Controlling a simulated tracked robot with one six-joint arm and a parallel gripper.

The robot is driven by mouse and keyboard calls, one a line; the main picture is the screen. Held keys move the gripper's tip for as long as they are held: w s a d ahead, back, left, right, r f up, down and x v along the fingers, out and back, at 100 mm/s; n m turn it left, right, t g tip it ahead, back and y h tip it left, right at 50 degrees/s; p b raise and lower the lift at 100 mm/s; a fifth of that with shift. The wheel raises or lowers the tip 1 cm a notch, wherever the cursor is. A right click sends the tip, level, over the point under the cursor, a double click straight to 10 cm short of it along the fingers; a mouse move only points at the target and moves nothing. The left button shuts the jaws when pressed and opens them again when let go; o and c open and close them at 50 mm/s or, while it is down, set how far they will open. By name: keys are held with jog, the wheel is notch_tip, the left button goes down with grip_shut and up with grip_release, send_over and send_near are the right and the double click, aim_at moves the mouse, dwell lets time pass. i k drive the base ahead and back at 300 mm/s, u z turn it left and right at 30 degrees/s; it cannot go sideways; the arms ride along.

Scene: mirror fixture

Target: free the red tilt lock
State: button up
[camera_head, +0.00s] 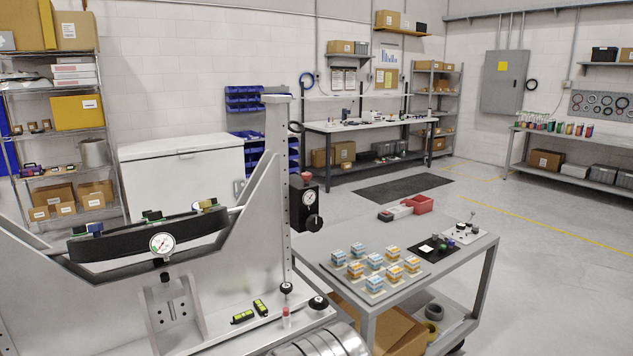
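The mirror fixture (215,290) is a large grey metal frame filling the lower left. A curved dark mirror-like piece (130,245) with a round dial gauge (162,244) spans it. I cannot make out for sure which part is the red tilt lock. A small red-and-white piece (286,319) stands on the fixture's base, and a small red part (306,178) sits on top of a black block (305,205) beside the upright post (278,180). Whether either is locked cannot be told. My gripper is not in view.
Two green-yellow levels (250,311) lie on the fixture base, near black knobs (318,303). Open floor (560,290) lies right of the cart.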

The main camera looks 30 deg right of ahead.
aim_at(306, 176)
jog(key=k, duration=0.2)
jog(key=u, duration=0.05)
jog(key=i, duration=1.15)
jog(key=u, duration=0.45)
